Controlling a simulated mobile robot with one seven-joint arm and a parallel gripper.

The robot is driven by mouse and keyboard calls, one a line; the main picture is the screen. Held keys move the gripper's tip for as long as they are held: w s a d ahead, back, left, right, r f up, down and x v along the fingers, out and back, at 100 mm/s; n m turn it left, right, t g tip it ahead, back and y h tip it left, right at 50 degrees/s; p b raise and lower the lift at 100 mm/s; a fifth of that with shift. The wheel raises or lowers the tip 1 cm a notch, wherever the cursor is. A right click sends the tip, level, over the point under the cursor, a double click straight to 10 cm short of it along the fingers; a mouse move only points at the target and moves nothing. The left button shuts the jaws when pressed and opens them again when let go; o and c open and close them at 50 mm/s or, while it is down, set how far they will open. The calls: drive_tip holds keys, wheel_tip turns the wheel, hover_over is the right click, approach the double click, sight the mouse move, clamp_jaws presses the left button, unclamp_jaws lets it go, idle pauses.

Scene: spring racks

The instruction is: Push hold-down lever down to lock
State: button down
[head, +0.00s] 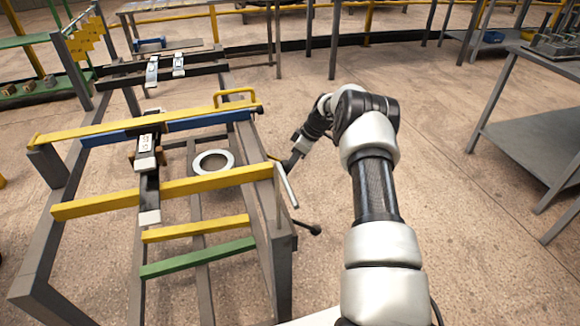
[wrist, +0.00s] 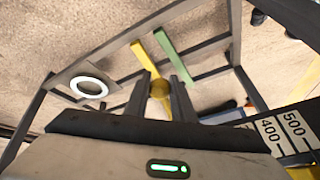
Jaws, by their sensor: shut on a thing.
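The spring rack (head: 45,265) stands left of centre in the head view, with yellow cross beams (head: 160,190). A thin grey lever (head: 287,187) and a rod with a black knob (head: 315,229) are at its right side; I cannot tell which part is the hold-down lever. My gripper (head: 286,166) is beside the rack's right side, above that grey lever. In the wrist view my gripper (wrist: 160,88) is shut on a rounded yellow piece (wrist: 159,89), seen between the two dark fingers. How that piece joins the rack is hidden.
A pale ring on a plate (head: 212,162) lies inside the rack. A lower yellow bar (head: 195,228) and a green bar (head: 198,257) cross its front. A grey table (head: 530,140) stands at the right, with open floor between.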

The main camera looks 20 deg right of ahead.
drive_tip(key=c, duration=1.5)
unclamp_jaws()
drive_tip(key=shift+r, duration=0.1)
drive_tip(key=p+v, duration=0.4)
drive_tip(key=v, duration=1.3)
drive_tip(key=shift+r, duration=0.15)
